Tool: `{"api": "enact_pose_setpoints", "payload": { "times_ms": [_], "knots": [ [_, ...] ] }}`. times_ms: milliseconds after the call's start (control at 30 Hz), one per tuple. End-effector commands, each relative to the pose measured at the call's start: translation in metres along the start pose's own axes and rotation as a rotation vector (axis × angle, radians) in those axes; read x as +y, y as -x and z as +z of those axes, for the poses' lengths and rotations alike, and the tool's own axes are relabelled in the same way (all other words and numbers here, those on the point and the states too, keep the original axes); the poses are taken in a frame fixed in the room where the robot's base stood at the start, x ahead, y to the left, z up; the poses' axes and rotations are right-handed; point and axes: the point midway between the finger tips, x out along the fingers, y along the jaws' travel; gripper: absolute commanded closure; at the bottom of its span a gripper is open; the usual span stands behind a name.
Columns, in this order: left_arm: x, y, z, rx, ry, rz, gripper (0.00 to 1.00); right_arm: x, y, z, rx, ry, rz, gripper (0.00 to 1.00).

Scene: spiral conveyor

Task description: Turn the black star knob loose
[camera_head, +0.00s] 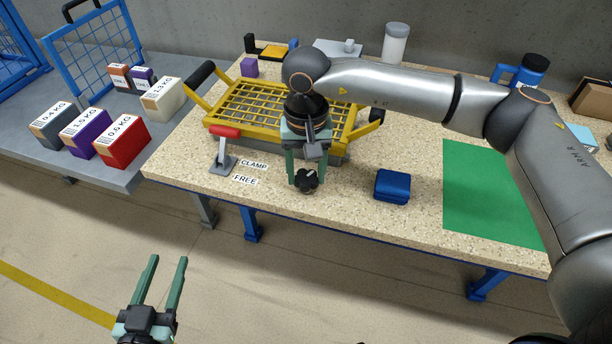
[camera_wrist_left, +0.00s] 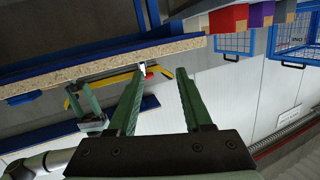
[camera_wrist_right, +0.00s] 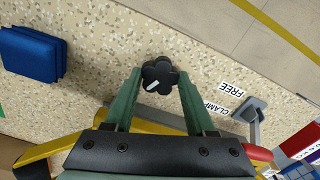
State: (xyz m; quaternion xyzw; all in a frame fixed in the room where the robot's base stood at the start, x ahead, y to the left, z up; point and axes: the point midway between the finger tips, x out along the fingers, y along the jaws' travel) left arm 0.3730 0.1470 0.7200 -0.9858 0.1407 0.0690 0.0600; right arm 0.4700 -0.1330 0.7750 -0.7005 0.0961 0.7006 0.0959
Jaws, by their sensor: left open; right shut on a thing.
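The black star knob (camera_head: 306,181) sits near the front edge of the speckled table, in front of the yellow grid frame. In the right wrist view the knob (camera_wrist_right: 160,75) lies between the fingertips, with a white mark on its top. My right gripper (camera_head: 305,178) reaches down from above and is shut on the knob. My left gripper (camera_head: 168,262) is open and empty, in front of the table and over the floor. It also shows in the left wrist view (camera_wrist_left: 158,72), with nothing between its fingers.
A red-handled clamp lever (camera_head: 224,132) stands left of the knob, beside CLAMP and FREE labels. The yellow grid frame (camera_head: 209,122) is behind. A blue box (camera_head: 392,186) and green mat (camera_head: 485,190) lie to the right. Weight-labelled boxes (camera_head: 121,142) stand on the left bench.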

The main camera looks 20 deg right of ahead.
Motion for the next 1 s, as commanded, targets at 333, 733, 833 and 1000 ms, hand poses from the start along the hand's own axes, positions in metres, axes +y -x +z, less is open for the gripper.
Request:
{"api": "enact_pose_setpoints", "payload": {
  "times_ms": [333, 733, 833, 1000],
  "knots": [
    [-0.005, 0.007, -0.081, 0.329, -0.094, -0.008, 0.5, 0.0, -0.001, 0.0, 0.0, 0.286, -0.002, 1.0],
    [-0.003, 0.021, -0.122, 0.497, -0.143, -0.006, 0.5, 0.001, 0.0, 0.0, -0.001, 0.458, -0.001, 1.0],
    [-0.003, 0.022, -0.125, 0.512, -0.147, -0.006, 0.5, 0.001, 0.001, 0.0, -0.001, 0.472, -0.001, 1.0],
    [-0.003, 0.023, -0.127, 0.52, -0.149, -0.006, 0.5, 0.001, 0.001, 0.0, -0.001, 0.482, -0.001, 1.0]
  ]
}}
